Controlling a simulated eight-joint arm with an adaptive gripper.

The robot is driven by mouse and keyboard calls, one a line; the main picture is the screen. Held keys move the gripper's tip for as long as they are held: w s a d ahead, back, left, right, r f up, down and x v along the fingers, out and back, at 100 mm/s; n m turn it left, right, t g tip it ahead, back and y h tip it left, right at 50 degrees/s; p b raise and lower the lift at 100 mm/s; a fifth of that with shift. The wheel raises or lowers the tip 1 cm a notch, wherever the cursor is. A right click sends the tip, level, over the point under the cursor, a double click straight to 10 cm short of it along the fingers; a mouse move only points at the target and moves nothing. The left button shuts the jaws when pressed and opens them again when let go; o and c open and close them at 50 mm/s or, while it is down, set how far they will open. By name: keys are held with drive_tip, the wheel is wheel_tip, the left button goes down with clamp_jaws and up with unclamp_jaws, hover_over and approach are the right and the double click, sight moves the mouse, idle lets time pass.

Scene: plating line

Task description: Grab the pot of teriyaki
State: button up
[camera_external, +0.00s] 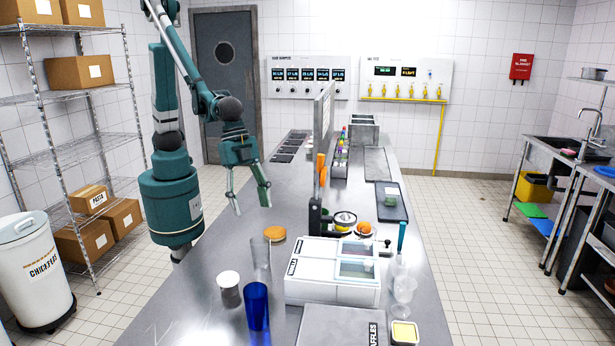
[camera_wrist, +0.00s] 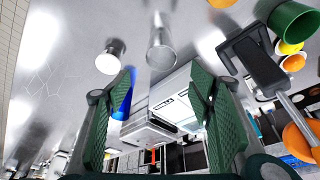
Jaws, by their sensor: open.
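No pot in view has a readable teriyaki label, so I cannot tell which one it is. A small metal pot with a white top (camera_external: 229,284) stands upright at the left of the counter; it also shows in the wrist view (camera_wrist: 109,58).
An upright panel (camera_external: 323,125) rises mid-counter, right of my arm. An orange disc (camera_external: 274,233) lies nearby.

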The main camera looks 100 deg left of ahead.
sight(228, 277)
drive_tip(key=s+d+f, duration=0.1)
drive_tip(key=d+f, duration=0.2)
drive_tip(key=d, duration=0.2)
drive_tip(key=s+d+f+m+g, duration=0.1)
drive_tip(key=s+d+f, duration=0.1)
drive_tip(key=d, duration=0.3)
drive_tip(key=s+d+f+m, duration=0.1)
drive_tip(key=d+f, duration=0.3)
drive_tip(key=d, duration=0.1)
drive_tip(key=shift+s+f, duration=0.15)
drive_tip(key=shift+f, duration=0.15)
drive_tip(key=shift+x, duration=1.3)
drive_tip(key=shift+f, duration=0.1)
drive_tip(key=shift+x, duration=2.5)
drive_tip(key=shift+a, duration=0.1)
drive_tip(key=shift+c, duration=0.3)
drive_tip(key=c, duration=0.8)
